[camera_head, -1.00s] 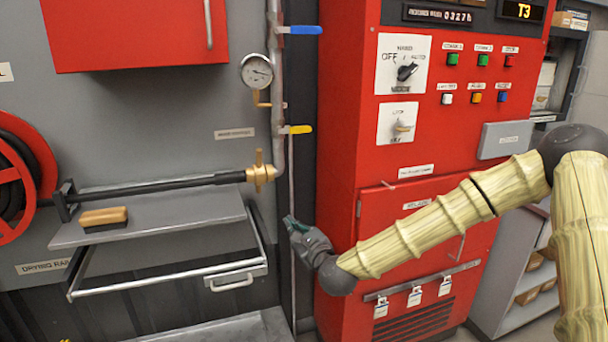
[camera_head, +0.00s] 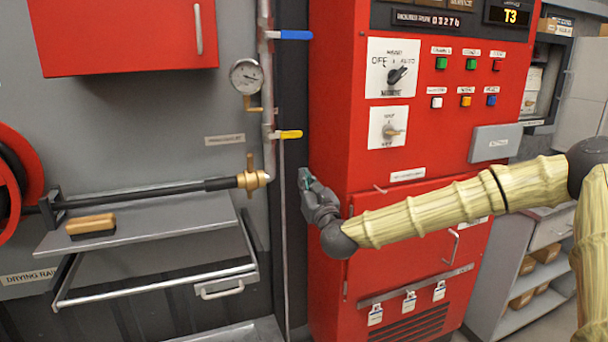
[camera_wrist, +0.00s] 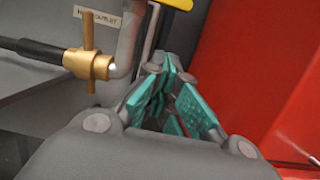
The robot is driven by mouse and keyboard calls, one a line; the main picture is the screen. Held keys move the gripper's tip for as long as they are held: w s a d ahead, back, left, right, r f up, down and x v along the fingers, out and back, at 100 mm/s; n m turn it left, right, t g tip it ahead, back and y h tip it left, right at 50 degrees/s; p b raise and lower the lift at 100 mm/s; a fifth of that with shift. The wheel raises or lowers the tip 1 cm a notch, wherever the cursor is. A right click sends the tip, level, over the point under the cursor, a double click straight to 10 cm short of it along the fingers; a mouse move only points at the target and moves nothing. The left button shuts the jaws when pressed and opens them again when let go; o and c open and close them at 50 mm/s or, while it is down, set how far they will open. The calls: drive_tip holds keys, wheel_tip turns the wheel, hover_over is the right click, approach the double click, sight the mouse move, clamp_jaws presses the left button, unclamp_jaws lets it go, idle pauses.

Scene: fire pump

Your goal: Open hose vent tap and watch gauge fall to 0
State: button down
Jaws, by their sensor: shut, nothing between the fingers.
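A grey vertical pipe (camera_head: 267,100) carries a yellow lever (camera_head: 287,134), a blue lever (camera_head: 290,35) higher up, and a round white gauge (camera_head: 247,76) with a small brass fitting (camera_head: 252,109) below it. The gauge needle is too small to read surely. A brass valve with a crosswise handle (camera_head: 251,179) joins the pipe's lower end to a black hose. Both levers stick out to the right. No readable label shows which is the hose vent tap. My gripper (camera_head: 304,176) is shut and empty, below and right of the yellow lever. The wrist view shows its teal fingertips (camera_wrist: 170,66) below the yellow lever (camera_wrist: 178,4).
The red pump cabinet (camera_head: 335,130) stands close to the right of my gripper. A shelf (camera_head: 150,222) with a wooden brush (camera_head: 91,225) and a drying rail lie to the lower left. A red box (camera_head: 120,35) hangs at upper left.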

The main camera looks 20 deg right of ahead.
sight(286, 135)
drive_tip(key=w+r+p, duration=0.1)
drive_tip(key=w+r, duration=0.5)
drive_tip(key=w, duration=0.2)
drive_tip(key=shift+a+p, duration=0.15)
drive_tip(key=shift+p, duration=0.2)
drive_tip(key=shift+a, duration=0.15)
